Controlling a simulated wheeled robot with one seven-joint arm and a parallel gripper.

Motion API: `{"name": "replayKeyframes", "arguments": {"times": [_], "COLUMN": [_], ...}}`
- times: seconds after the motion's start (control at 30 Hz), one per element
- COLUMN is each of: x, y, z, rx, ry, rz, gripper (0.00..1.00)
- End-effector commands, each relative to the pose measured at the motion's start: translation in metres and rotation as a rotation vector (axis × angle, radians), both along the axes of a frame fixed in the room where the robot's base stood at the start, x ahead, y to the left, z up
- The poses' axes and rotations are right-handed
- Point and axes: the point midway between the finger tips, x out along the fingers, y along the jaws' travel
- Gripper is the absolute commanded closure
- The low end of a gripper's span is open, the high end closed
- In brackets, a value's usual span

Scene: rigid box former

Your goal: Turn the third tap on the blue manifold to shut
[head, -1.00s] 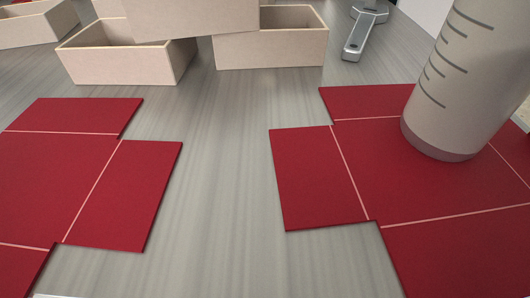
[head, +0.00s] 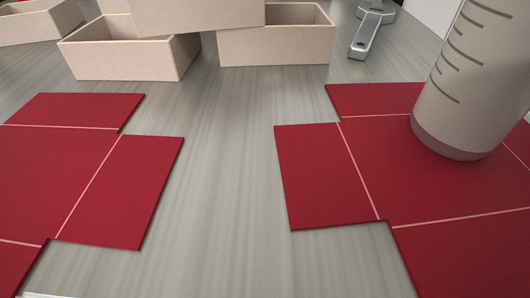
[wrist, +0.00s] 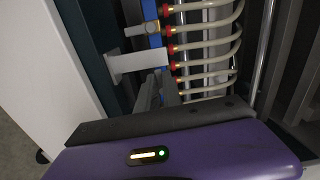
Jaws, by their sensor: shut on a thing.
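In the wrist view, the blue manifold (wrist: 155,40) runs up and down behind my gripper. Red fittings (wrist: 171,48) along its right side carry pale curved hoses. A small grey tap (wrist: 140,28) sticks out to the left near the top. Below it, a pale bar with an end plate (wrist: 135,60) also points left. My gripper (wrist: 157,82) reaches in from below, its dark fingers close together over the lower manifold and shut on a tap handle. The fingers hide most of that handle, and I cannot tell its number or angle. The head view shows neither manifold nor gripper.
In the head view, pale open boxes (head: 130,62) stand at the back of a grey table (head: 215,200). Red creased blanks (head: 120,190) lie left and right. A beige marked cylinder (head: 465,90) stands on the right blank. In the wrist view, a white panel (wrist: 50,70) is left of the manifold.

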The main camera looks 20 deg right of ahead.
Motion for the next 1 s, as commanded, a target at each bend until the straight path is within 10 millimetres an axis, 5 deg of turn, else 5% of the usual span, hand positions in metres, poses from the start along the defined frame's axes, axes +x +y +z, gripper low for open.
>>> {"name": "replayKeyframes", "arguments": {"times": [0.7, 0.73, 0.8, 1.0], "x": [-0.0011, -0.0011, -0.0009, -0.0004], "y": [-0.0006, -0.0006, -0.0006, -0.0004], "z": [-0.0008, -0.0008, -0.0005, 0.0003], "rx": [0.067, 0.067, 0.067, 0.066], "ry": [-0.019, -0.019, -0.020, -0.020], "rz": [-0.001, -0.001, -0.001, -0.001], "gripper": [1.00, 0.84, 0.70, 0.68]}}
